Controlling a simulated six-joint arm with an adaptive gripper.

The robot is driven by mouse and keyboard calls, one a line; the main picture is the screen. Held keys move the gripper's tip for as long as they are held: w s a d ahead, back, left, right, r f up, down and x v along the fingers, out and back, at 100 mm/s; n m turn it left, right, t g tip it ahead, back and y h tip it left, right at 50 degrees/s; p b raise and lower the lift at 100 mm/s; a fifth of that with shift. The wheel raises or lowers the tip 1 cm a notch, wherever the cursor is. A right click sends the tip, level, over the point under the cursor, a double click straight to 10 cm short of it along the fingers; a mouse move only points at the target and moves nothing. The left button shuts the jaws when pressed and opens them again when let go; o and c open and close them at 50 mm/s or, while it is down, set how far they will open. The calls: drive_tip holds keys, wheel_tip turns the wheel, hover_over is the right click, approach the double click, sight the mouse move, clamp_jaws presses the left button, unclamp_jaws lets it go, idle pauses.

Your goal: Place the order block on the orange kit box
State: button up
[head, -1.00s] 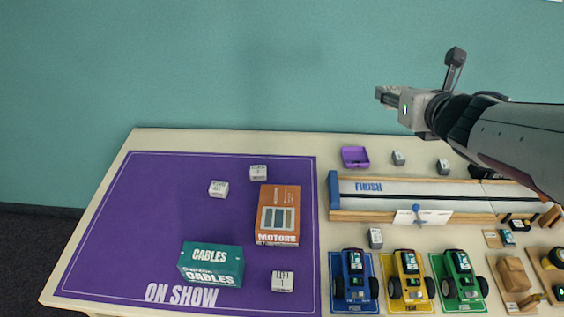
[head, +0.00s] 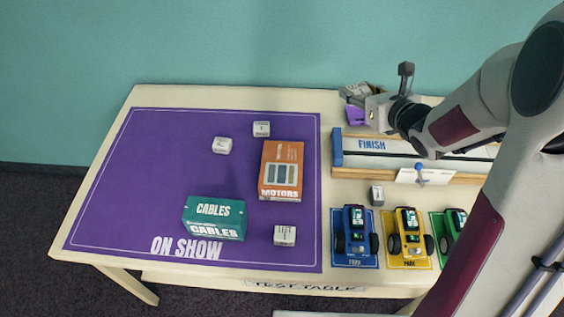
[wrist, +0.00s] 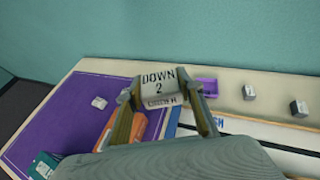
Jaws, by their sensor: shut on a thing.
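My gripper (head: 360,95) is above the back edge of the table, over the purple tray. In the wrist view my gripper (wrist: 165,98) is shut on a pale block (wrist: 158,88). Its upper face reads DOWN 2; the smaller lettering on its lower face is not legible. The held block shows as a grey-white shape in the head view (head: 353,89). The orange kit box (head: 281,171), marked MOTORS, lies on the purple mat, left of and below my gripper in the head view. Its top looks clear. In the wrist view the orange box (wrist: 104,135) is partly behind a finger.
The teal CABLES box (head: 214,218) and white blocks (head: 222,145), (head: 261,129), (head: 285,235) are on the purple mat (head: 150,170). The purple tray (head: 356,116), track (head: 376,147), another block (head: 376,195) and toy cars (head: 354,233) are to the right.

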drive_tip(key=s+a+f+n+g+y, duration=0.1)
drive_tip(key=a+f+n+g+y, duration=0.1)
drive_tip(key=a+f, duration=0.3)
drive_tip(key=s+a+f+n+g+y, duration=0.1)
drive_tip(key=a+f+n+g+y, duration=0.2)
drive_tip(key=a+f+n, duration=0.1)
drive_tip(key=s+a+f+n+g+y, duration=0.1)
drive_tip(key=a+f+n+g+y, duration=0.2)
drive_tip(key=a+f, duration=0.2)
drive_tip(key=shift+a+f+n, duration=0.3)
drive_tip(key=shift+a+n, duration=0.1)
drive_tip(key=shift+a, duration=0.2)
drive_tip(key=shift+s+a+r+n+g, duration=0.1)
drive_tip(key=shift+a+r+n+g, duration=0.1)
drive_tip(key=shift+a+n+g, duration=0.3)
drive_tip(key=shift+s+a+r+n+g+y, duration=0.1)
drive_tip(key=shift+s+a+r+n+g, duration=0.15)
drive_tip(key=shift+r+n+g, duration=0.25)
drive_tip(key=shift+s+a+r+n+g+y, duration=0.1)
drive_tip(key=shift+s+a+r+n+g, duration=0.2)
drive_tip(key=shift+r+g, duration=0.35)
drive_tip(key=shift+s+a+r+n+g+y, duration=0.1)
drive_tip(key=shift+a+r+n+g, duration=0.25)
drive_tip(key=shift+r+n+g, duration=0.2)
hover_over(282, 163)
drive_tip(key=shift+f, duration=3.15)
drive_tip(key=shift+f, duration=1.9)
